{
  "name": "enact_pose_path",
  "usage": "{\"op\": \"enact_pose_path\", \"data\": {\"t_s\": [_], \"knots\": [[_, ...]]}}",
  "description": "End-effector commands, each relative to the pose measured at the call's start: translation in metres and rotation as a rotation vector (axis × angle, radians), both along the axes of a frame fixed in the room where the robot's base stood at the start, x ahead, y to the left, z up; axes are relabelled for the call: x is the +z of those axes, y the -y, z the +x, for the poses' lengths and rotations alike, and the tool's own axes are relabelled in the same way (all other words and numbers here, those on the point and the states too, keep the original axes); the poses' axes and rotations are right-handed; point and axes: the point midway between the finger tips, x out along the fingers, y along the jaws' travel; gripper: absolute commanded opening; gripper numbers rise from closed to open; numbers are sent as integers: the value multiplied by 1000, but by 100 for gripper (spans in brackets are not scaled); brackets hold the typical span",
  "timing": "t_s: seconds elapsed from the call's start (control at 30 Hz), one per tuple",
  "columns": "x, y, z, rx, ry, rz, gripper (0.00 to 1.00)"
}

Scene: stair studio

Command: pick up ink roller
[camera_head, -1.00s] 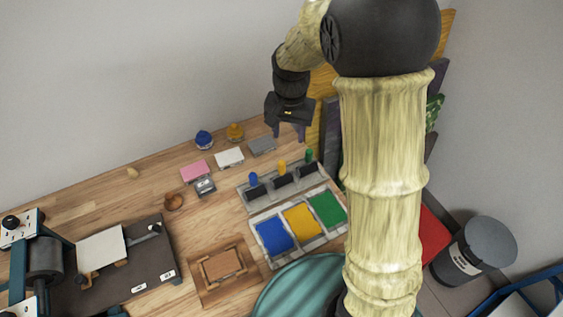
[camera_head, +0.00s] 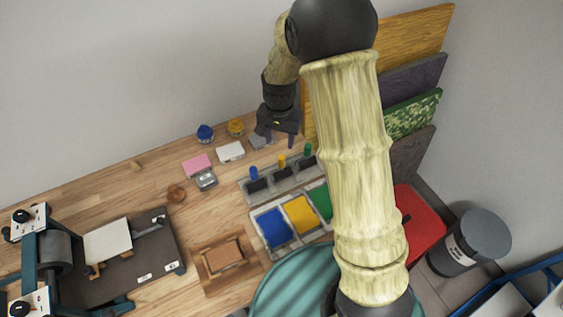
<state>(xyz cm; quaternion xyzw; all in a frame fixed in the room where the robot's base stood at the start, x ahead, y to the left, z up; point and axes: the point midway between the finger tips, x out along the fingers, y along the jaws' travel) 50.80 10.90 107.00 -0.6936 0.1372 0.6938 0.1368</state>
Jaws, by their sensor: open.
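Three ink rollers stand in a grey rack (camera_head: 270,190) on the wooden table. Their handles are blue (camera_head: 254,173), yellow (camera_head: 282,161) and green (camera_head: 307,149), with dark roller parts below. My gripper (camera_head: 280,142) is above the back of the rack, pointing down, its two fingers apart and nothing between them. It appears close to the yellow and green handles in the picture, apart from both; its exact height is hard to tell. The lower ends of the rollers are partly hidden in the rack.
An ink tray (camera_head: 262,250) with blue, yellow and green pads lies in front of the rack, its right part behind my arm. Ink jars (camera_head: 205,133) and small blocks (camera_head: 230,152) stand behind. A press (camera_head: 110,265) is at left. Panels (camera_head: 412,80) lean at right.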

Motion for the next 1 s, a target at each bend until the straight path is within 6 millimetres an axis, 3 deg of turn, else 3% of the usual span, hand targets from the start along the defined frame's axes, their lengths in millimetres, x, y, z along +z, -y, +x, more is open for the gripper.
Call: {"op": "enact_pose_path", "data": {"t_s": [0.3, 0.77, 1.0], "knots": [[-46, 0, -1, 1, -2, 0, 48], [-54, 0, 0, 1, -1, 0, 48], [-74, 5, 0, -1, -4, -1, 48]]}}
